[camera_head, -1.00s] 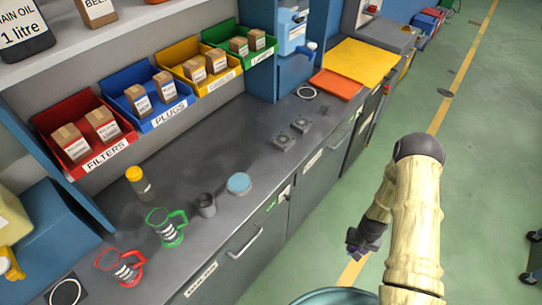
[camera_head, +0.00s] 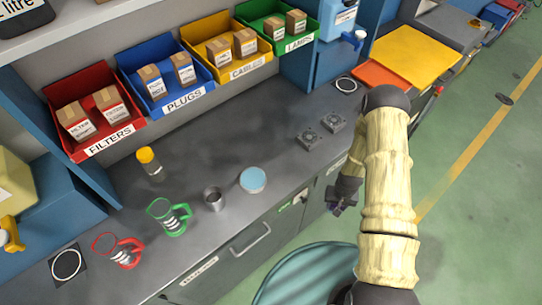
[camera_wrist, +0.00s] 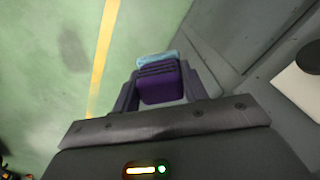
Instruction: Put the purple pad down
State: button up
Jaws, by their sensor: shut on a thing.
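The purple pad (camera_wrist: 160,86) shows in the wrist view between the two fingers of my gripper (camera_wrist: 158,92). It has ridges on its far end, and a light blue strip shows beyond it. My gripper is shut on the pad. In the head view my gripper (camera_head: 341,205) hangs beyond the front edge of the grey workbench (camera_head: 120,225), to the right of the blue-topped round tin. The pad is too small and dark there to make out clearly.
Labelled bins line the back. Bare bench lies between.

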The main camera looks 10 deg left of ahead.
jog(key=shift+w+a, duration=0.15)
jog(key=shift+w, duration=0.1)
jog(key=shift+s+r, duration=0.1)
